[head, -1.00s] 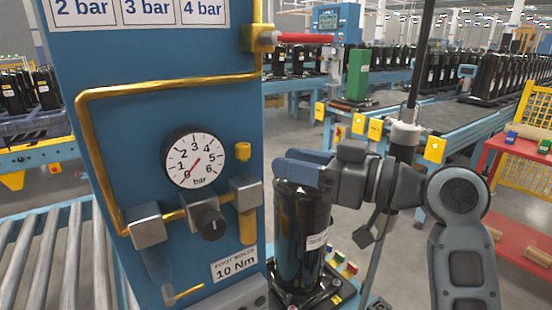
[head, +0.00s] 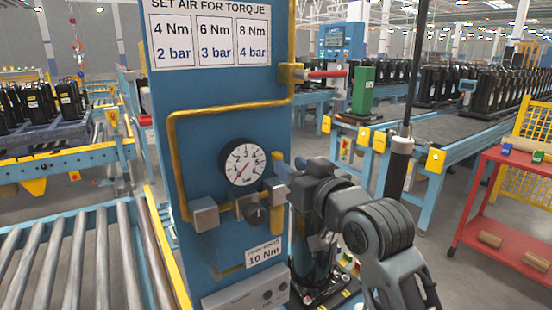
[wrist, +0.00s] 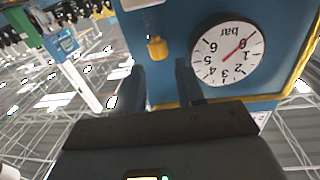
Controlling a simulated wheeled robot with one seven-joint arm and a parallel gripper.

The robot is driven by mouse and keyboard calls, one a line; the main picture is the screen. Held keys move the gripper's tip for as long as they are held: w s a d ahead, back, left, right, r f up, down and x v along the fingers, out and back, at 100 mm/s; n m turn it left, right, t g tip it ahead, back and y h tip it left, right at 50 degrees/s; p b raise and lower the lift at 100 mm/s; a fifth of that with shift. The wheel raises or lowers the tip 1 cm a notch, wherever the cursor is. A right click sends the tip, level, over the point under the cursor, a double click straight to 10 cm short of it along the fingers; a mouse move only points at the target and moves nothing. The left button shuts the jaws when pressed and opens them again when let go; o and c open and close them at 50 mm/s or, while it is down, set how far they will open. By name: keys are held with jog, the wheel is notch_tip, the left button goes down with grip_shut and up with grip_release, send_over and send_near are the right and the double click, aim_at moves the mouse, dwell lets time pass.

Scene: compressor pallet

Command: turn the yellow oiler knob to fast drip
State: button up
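The yellow oiler knob (wrist: 157,47) is a small pointed yellow piece on the blue panel, beside the pressure gauge (wrist: 228,53). In the head view the knob (head: 278,156) is partly hidden by my fingers. My gripper (wrist: 160,70) is open, with one finger on each side of the knob in the wrist view. The knob appears just beyond the fingertips, and I cannot tell whether they touch it. In the head view my gripper (head: 287,172) is close to the panel, right of the gauge (head: 243,162). The red gauge needle points near zero.
A brass pipe (head: 172,150) frames the panel. A red-handled valve (head: 325,73) projects above my arm. A dark compressor (head: 312,250) stands below the gripper. A roller conveyor (head: 75,260) lies left.

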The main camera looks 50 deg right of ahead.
aim_at(280, 158)
jog(key=shift+p+x, duration=0.35)
jog(key=shift+x, duration=2.1)
grip_shut()
